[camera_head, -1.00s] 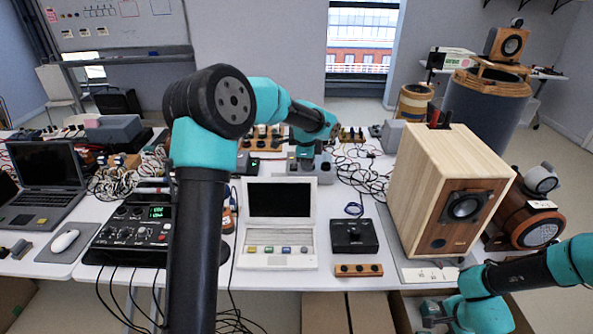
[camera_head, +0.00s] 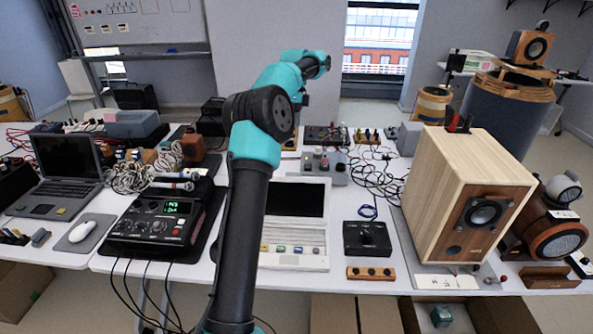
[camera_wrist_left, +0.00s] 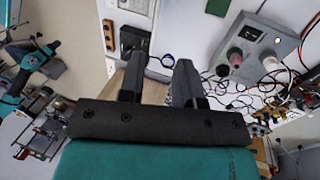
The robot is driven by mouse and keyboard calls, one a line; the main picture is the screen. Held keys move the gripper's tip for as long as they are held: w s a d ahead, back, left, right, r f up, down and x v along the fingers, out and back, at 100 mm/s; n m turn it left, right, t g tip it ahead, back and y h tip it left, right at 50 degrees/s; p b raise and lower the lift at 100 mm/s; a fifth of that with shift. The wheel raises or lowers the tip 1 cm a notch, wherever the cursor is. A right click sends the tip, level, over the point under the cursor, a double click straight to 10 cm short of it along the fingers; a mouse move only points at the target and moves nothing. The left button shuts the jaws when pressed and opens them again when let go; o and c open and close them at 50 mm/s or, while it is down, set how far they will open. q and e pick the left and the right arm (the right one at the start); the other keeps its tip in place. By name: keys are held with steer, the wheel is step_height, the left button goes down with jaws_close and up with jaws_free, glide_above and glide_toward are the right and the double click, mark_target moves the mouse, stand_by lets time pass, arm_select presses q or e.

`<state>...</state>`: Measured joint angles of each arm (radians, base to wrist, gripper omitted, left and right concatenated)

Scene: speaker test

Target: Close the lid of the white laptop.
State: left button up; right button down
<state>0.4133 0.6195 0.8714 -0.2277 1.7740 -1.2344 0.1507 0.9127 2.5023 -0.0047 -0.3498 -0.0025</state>
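The white laptop (camera_head: 308,262) stands open on the white table, its lid raised with a dark screen (camera_head: 296,199) facing me. My left arm passes in front of its left side and hides part of it. In the head view my left gripper (camera_head: 304,103) is small and partly hidden, behind and above the laptop. In the left wrist view its two dark fingers (camera_wrist_left: 158,80) are apart with nothing between them. A white edge (camera_wrist_left: 132,5) at the top of that view may be the laptop. My right gripper is not in the head view.
Right of the laptop are a black knob box (camera_head: 367,238), a wooden strip (camera_head: 371,273) and a large wooden speaker (camera_head: 450,190). A mixer (camera_head: 158,222) stands left. Behind is a grey knob box (camera_head: 325,166), also in the wrist view (camera_wrist_left: 250,48). Cables lie around.

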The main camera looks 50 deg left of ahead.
arm_select(q)
steer(key=shift+f, duration=0.1)
steer(key=x, duration=1.7)
steer(key=shift+f, duration=0.1)
steer(key=shift+c, duration=0.2)
jaws_close()
